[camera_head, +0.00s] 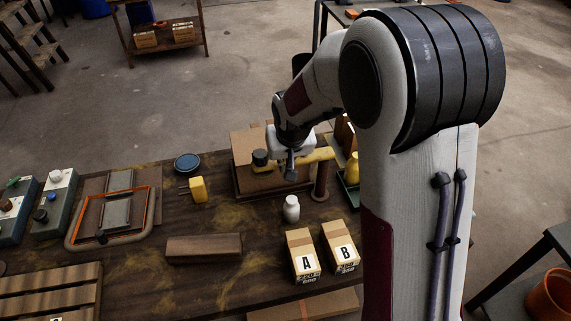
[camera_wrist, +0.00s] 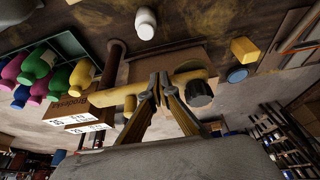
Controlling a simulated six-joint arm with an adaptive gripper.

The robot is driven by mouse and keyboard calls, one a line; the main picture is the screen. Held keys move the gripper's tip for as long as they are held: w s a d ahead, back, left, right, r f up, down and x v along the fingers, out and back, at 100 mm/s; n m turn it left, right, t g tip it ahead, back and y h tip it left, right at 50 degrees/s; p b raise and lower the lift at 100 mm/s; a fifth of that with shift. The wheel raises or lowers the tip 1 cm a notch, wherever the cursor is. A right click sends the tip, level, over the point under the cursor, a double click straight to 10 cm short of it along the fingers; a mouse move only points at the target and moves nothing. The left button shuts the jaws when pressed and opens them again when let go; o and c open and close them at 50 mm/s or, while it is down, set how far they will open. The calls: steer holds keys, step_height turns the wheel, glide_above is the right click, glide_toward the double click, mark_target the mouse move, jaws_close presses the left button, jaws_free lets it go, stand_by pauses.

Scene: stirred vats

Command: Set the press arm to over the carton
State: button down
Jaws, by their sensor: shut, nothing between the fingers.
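The press arm (camera_head: 318,156) is a yellow bar on a brown upright post (camera_head: 321,181), with a dark knob (camera_head: 260,158) at its left end. In the head view the bar reaches left across a brown carton (camera_head: 246,143) on a dark base. The bar (camera_wrist: 186,75), knob (camera_wrist: 199,94) and post (camera_wrist: 113,62) also show in the wrist view, with the carton (camera_wrist: 172,58) partly behind the bar. My gripper (camera_head: 291,176) is shut and empty beside the bar. Its fingertips (camera_wrist: 159,80) overlap the bar's middle in the wrist view; I cannot tell whether they touch it.
A yellow block (camera_head: 198,189) and blue dish (camera_head: 187,162) lie left. A green tray (camera_wrist: 64,42) holds several coloured bottles beyond the post. My arm hides the table's right side.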

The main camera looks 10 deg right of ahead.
steer(key=shift+w+a+m, duration=0.2)
steer(key=shift+w+m, duration=0.3)
steer(key=shift+w, duration=0.05)
stand_by(0.4)
steer(key=shift+w+a+m+h, duration=0.15)
steer(key=shift+w+m+h, duration=0.35)
steer(key=shift+w+m, duration=0.25)
steer(key=shift+w+m+g+h, duration=0.3)
steer(key=shift+w+m+h, duration=0.2)
steer(key=shift+w+m, duration=1.1)
steer(key=shift+w+d, duration=0.3)
steer(key=shift+w, duration=0.6)
steer(key=shift+w+d, duration=0.25)
steer(key=shift+w, duration=0.65)
steer(key=s+a+r, duration=0.1)
steer(key=s+r, duration=0.1)
steer(key=r, duration=0.1)
steer(key=s+a+r, duration=0.1)
steer(key=a+r, duration=0.1)
steer(key=r, duration=0.1)
steer(key=s+a+r, duration=0.2)
steer(key=r, duration=0.1)
steer(key=shift+s+r, duration=0.15)
steer(key=shift+s, duration=0.2)
